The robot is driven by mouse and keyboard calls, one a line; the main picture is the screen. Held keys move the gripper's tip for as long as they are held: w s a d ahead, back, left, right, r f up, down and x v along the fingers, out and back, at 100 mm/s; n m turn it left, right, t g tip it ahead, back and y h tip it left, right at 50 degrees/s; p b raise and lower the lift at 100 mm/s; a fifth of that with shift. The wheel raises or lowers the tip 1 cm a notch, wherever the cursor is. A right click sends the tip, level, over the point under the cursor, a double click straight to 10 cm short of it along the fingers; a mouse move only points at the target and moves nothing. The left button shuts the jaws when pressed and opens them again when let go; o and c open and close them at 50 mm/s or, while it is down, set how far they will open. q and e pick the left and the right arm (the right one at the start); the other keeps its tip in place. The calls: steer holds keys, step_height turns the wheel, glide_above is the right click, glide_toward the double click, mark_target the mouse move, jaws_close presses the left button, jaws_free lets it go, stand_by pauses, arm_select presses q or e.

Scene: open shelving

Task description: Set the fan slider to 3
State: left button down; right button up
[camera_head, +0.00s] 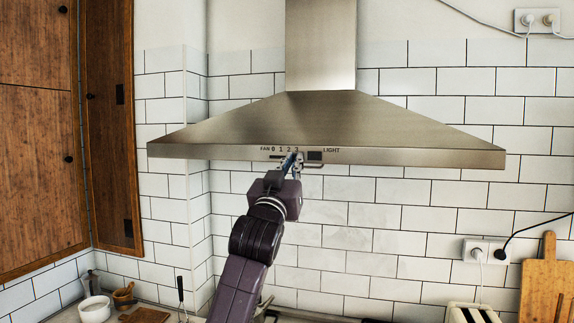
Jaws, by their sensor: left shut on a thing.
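The range hood (395,155) hangs on the tiled wall, its front strip marked FAN 0 1 2 3 and LIGHT. The fan slider's slot (277,157) runs under the numbers. My left gripper (294,160) reaches up from below to the strip and is shut on the fan slider, near the 2 and 3 marks. The slider's knob is hidden by the fingers, so its exact position cannot be told. The dark light switch (315,156) is just right of the fingers. My right gripper is not in view.
Wooden cabinets (38,125) stand at the left. Below are a white mortar (95,309), a small wooden bowl (123,297), a cutting board (546,280) and a toaster (472,314). Wall sockets (484,250) are at the right. The space beneath the hood is mostly free.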

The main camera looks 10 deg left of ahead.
arm_select(q)
steer(key=c, duration=2)
jaws_free()
steer(key=shift+d, duration=0.35)
steer(key=shift+c, duration=0.2)
steer(key=shift+s+a+f, duration=0.1)
steer(key=shift+a, duration=0.05)
steer(key=v, duration=0.7)
steer(key=shift+s+f, duration=0.2)
steer(key=shift+s, duration=0.15)
